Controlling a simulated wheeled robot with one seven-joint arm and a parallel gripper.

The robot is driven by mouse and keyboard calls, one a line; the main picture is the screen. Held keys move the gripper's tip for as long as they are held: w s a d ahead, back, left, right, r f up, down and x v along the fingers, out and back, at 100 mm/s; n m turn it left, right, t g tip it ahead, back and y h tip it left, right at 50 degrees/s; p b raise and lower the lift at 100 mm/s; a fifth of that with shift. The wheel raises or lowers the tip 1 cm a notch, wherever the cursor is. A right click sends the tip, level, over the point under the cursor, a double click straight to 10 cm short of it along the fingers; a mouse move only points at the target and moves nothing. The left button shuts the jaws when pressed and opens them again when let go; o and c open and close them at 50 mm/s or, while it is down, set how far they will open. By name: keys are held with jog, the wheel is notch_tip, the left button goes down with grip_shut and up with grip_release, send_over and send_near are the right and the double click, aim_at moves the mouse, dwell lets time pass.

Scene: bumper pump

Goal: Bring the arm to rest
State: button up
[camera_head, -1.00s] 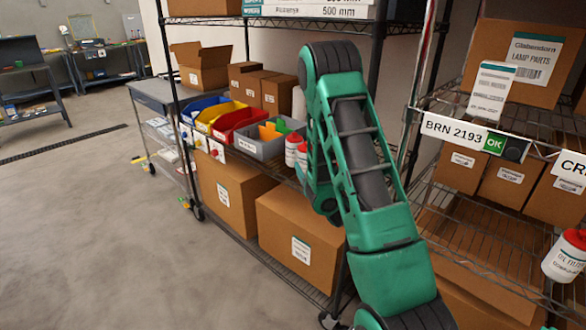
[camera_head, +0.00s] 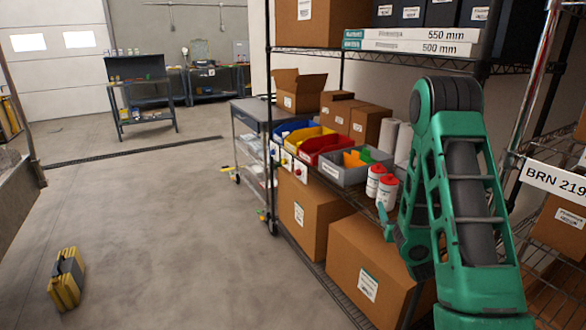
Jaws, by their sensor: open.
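My green arm (camera_head: 470,190) stands folded at the right of the head view, with its elbow at the top and the far link hanging down behind the near one. My gripper (camera_head: 386,222) shows only in part at the lower end of the far link, in front of the shelf. It is open, and I see nothing held in it. Much of it is hidden by my own arm.
A wire shelf holds large cardboard boxes (camera_head: 370,270), coloured bins (camera_head: 325,145) and red-capped white bottles (camera_head: 375,182) close to my arm. A grey cart (camera_head: 250,115) stands beyond. A yellow-black case (camera_head: 66,279) lies on the floor at left. The floor between is clear.

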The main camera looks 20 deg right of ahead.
jog(key=shift+r, duration=0.1)
jog(key=s+a+r+g+y, duration=0.1)
jog(key=s+a+r+g, duration=0.15)
jog(key=a+g, duration=0.2)
jog(key=s+a+r+g+y, duration=0.1)
jog(key=s+a+r+g, duration=0.1)
jog(key=a+r+g, duration=0.3)
jog(key=s+a+r+n+g+y, duration=0.3)
jog(key=s+a+n+y, duration=0.1)
jog(key=s+a, duration=1.2)
jog(key=s+d+f+m+g, duration=0.1)
jog(key=s+d+m+g, duration=0.1)
jog(key=s+d, duration=0.3)
jog(key=s+d+f+m+g, duration=0.1)
jog(key=s+d+m, duration=0.3)
jog(key=s, duration=0.9)
jog(key=d+g, duration=0.1)
jog(key=d, duration=0.1)
jog(key=shift+s+d, duration=0.2)
jog(key=shift+d, duration=0.1)
jog(key=shift+g, duration=0.25)
